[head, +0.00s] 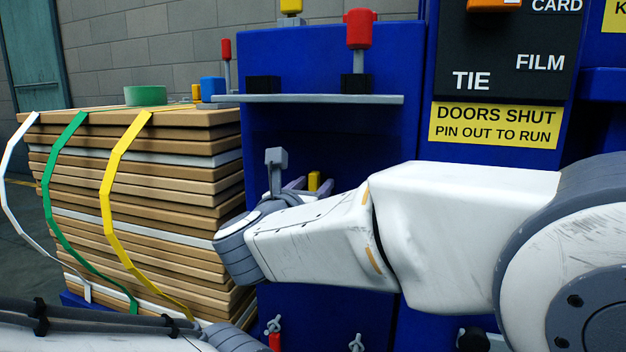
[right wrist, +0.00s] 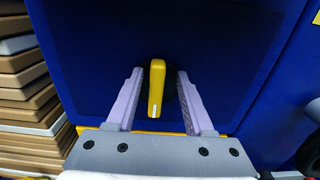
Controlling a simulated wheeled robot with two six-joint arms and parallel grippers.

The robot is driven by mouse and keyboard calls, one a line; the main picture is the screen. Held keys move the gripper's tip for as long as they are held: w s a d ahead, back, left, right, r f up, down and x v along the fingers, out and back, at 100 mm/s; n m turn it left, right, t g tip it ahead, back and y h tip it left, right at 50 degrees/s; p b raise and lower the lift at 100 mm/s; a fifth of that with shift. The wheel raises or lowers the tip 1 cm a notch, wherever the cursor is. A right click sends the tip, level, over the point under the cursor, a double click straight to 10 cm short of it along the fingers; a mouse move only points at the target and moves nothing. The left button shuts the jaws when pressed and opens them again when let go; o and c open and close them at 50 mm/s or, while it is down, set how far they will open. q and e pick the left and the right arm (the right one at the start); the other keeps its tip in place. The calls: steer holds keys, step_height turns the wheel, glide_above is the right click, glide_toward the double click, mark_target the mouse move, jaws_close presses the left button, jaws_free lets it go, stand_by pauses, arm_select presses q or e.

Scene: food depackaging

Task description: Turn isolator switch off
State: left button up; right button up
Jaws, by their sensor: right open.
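The isolator switch shows as a yellow handle (right wrist: 157,85) on a dark round base against a blue panel in the right wrist view. The handle points roughly up and down there and has a small white mark at its lower end. My right gripper (right wrist: 159,76) is open, with one finger on each side of the handle and a visible gap on both sides. In the head view the yellow handle (head: 314,181) shows small beyond my right wrist, between the finger tips (head: 308,184). The rest of the switch is hidden there. My left arm shows at the lower left, but its gripper does not.
A strapped stack of cardboard (head: 150,190) stands left of the blue machine (head: 340,55). A yellow "DOORS SHUT" sign (head: 495,124) is at the right.

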steer(key=shift+a, duration=0.1)
steer(key=shift+a, duration=0.1)
steer(key=shift+c, duration=0.9)
jaws_close()
steer(key=shift+w+a+n, duration=0.1)
steer(key=shift+n, duration=0.3)
steer(key=shift+w+a+f+n+p, duration=0.1)
steer(key=shift+a+f+n+p, duration=0.2)
steer(key=shift+n+p, duration=1.95)
steer(key=shift+w+a+f+n+p, duration=0.2)
steer(key=shift+n+p, duration=0.8)
steer(key=shift+n, duration=2.5)
steer(key=shift+s+a+f+n+p, duration=0.1)
steer(key=shift+a+f+n+p, duration=0.3)
steer(key=shift+n+p, duration=1.85)
steer(key=shift+d+f+n+b, duration=0.1)
steer(key=shift+f+n+b, duration=0.1)
steer(key=shift+n+b, duration=0.45)
